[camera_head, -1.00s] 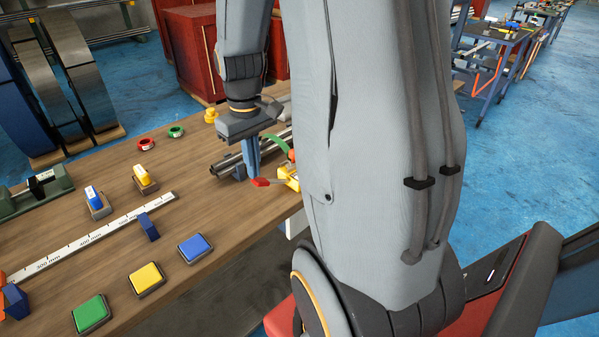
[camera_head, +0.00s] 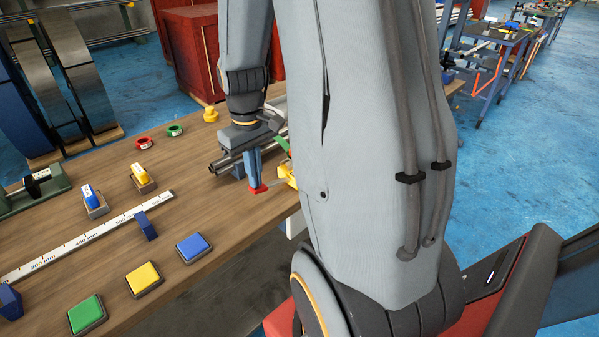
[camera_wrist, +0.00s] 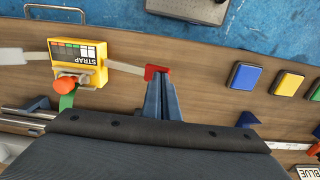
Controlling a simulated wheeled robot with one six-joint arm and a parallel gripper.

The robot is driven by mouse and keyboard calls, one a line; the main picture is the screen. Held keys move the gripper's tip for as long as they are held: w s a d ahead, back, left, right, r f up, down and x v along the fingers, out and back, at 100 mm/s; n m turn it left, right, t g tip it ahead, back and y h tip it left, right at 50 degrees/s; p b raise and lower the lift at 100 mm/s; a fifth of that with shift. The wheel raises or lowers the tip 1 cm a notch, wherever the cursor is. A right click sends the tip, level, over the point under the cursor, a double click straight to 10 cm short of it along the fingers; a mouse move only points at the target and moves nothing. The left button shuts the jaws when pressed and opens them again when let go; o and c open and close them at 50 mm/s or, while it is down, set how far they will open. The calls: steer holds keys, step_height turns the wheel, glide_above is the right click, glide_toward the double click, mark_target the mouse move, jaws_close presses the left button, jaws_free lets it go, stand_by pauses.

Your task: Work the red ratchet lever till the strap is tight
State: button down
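The yellow strap ratchet (camera_wrist: 92,72), marked STRAP, stands at the table's edge. In the head view the ratchet (camera_head: 291,181) is mostly hidden behind my arm. It has a row of coloured bars and an orange-red knob (camera_wrist: 70,83). A pale lever arm runs from it to the red lever end (camera_wrist: 156,70), which also shows in the head view (camera_head: 258,189). My gripper (camera_wrist: 160,78) has its blue fingers close together, pointing down, with the tips against the red end. The gripper (camera_head: 255,183) partly covers it, so I cannot tell if it is pinched.
Grey tubes (camera_head: 226,162) lie behind the gripper. Blue (camera_head: 194,247), yellow (camera_head: 145,278) and green (camera_head: 87,313) pads lie on the near side of the table. A white ruler (camera_head: 80,241) with a blue block (camera_head: 146,226) lies left of them. Red crates (camera_head: 190,50) stand behind.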

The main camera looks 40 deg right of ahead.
steer(key=shift+f, duration=0.65)
step_height(320, 180, up, 8)
steer(key=p, duration=0.6)
steer(key=shift+f+p, duration=0.15)
steer(key=shift+p, duration=0.15)
steer(key=shift+s+a, duration=0.1)
steer(key=shift+a, duration=0.15)
steer(key=s+a+b, duration=0.1)
steer(key=s+a, duration=0.2)
steer(key=a, duration=0.3)
steer(key=s+a+t, duration=0.1)
steer(key=s+a, duration=0.3)
steer(key=a, duration=0.2)
steer(key=shift+s+a+b, duration=0.15)
steer(key=shift+a+b, duration=0.05)
steer(key=shift+b, duration=0.2)
